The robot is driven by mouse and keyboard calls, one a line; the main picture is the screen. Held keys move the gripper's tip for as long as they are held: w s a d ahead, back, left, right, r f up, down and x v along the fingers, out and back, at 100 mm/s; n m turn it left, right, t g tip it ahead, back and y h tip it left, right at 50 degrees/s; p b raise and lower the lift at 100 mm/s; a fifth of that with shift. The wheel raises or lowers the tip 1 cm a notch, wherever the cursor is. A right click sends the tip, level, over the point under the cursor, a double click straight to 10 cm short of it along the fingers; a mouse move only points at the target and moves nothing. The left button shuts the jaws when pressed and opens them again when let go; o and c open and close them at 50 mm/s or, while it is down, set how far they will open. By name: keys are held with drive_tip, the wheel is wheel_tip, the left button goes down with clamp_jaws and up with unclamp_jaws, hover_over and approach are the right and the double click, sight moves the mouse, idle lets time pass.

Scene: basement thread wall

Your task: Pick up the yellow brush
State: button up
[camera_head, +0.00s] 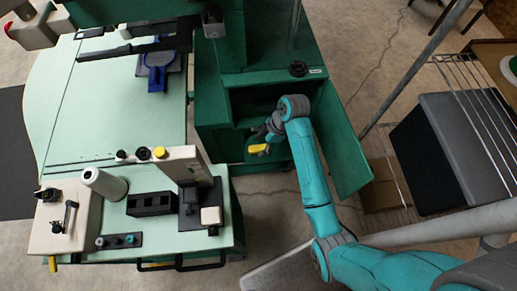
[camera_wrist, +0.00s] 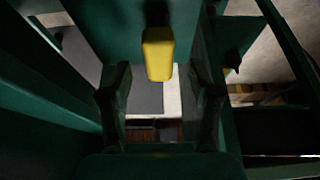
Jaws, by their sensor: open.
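The yellow brush (camera_head: 257,148) shows as a small yellow piece at the front of the open green cabinet compartment. In the wrist view, its yellow block (camera_wrist: 158,53) is at upper middle, with a dark part above it. My gripper (camera_head: 264,137) is at the compartment, right beside the brush, and partly hides it in the head view. In the wrist view my gripper (camera_wrist: 160,88) is open. Its two dark fingers stand left and right, and the brush lies between their lines, a little beyond the tips. I cannot tell whether they touch it.
The green cabinet (camera_head: 223,105) surrounds the compartment, with its door (camera_head: 343,140) swung open on the right. A pale green workbench (camera_head: 110,110) with machine parts stands left. A wire rack (camera_head: 475,110) and grey-black box (camera_head: 450,150) stand right. Bare floor (camera_head: 350,55) shows behind.

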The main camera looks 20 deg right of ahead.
sight(260, 147)
drive_tip(key=shift+x, duration=1.95)
drive_tip(key=shift+d, duration=0.15)
clamp_jaws()
drive_tip(key=shift+r, duration=0.55)
wheel_tip(260, 147, up, 2)
drive_tip(key=shift+w+r, duration=0.1)
drive_tip(key=s+a, duration=0.2)
drive_tip(key=s, duration=0.6)
drive_tip(key=s+a, duration=0.3)
drive_tip(key=s, duration=0.6)
drive_tip(key=shift+a, duration=0.3)
drive_tip(key=shift+s+r, duration=0.1)
drive_tip(key=shift+s, duration=0.05)
